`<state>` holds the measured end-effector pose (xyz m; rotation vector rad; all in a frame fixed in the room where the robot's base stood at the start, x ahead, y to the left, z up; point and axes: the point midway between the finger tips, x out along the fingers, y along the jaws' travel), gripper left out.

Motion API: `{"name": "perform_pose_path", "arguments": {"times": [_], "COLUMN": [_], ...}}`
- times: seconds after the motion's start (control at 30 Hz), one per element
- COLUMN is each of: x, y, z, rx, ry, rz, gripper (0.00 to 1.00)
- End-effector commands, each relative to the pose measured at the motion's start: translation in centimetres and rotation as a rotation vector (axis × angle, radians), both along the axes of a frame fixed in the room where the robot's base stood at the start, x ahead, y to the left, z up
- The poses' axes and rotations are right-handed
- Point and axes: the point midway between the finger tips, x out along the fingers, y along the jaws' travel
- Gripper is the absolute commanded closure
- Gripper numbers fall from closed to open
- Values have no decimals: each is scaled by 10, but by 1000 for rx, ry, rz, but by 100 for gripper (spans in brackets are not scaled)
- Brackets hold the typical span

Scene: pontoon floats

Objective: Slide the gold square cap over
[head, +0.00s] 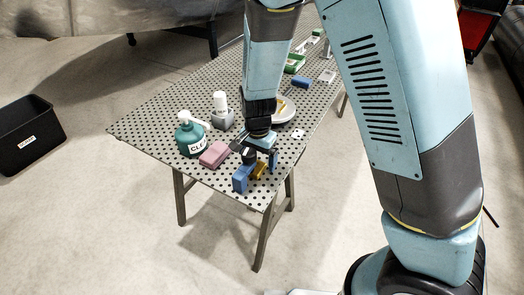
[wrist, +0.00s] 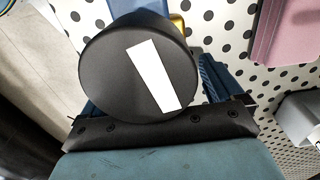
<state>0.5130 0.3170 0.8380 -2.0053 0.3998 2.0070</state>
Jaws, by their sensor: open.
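The gold square cap (head: 259,171) lies near the table's front corner, beside a blue block (head: 241,179). In the wrist view only a sliver of the gold cap (wrist: 179,23) shows past a black round disc (wrist: 138,65) with a white stripe, and the blue block (wrist: 139,7) shows at the top edge. My gripper (head: 261,157) points down just behind and above the cap, with its fingers apart. In the wrist view its dark blue fingers show on either side of the disc, which hides the gap between them. I cannot tell whether they touch the cap.
A pink block (head: 214,154) lies left of my gripper. A green pump bottle (head: 190,134) and a grey bottle (head: 222,112) stand behind it. A plate (head: 284,110) is further back. The dotted table top (head: 150,125) is bare at left; its front edge is close to the cap.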

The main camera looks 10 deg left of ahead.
Motion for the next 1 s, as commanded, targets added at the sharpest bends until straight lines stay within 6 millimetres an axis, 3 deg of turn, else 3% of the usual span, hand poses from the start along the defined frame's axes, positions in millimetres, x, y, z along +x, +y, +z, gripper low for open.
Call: {"name": "perform_pose_path", "arguments": {"times": [0.43, 1.0], "x": [0, 0], "y": [0, 0], "z": [-6, -6], "rx": [1, 0], "ry": [0, 0], "rz": [-1, 0], "gripper": [7, 62]}}
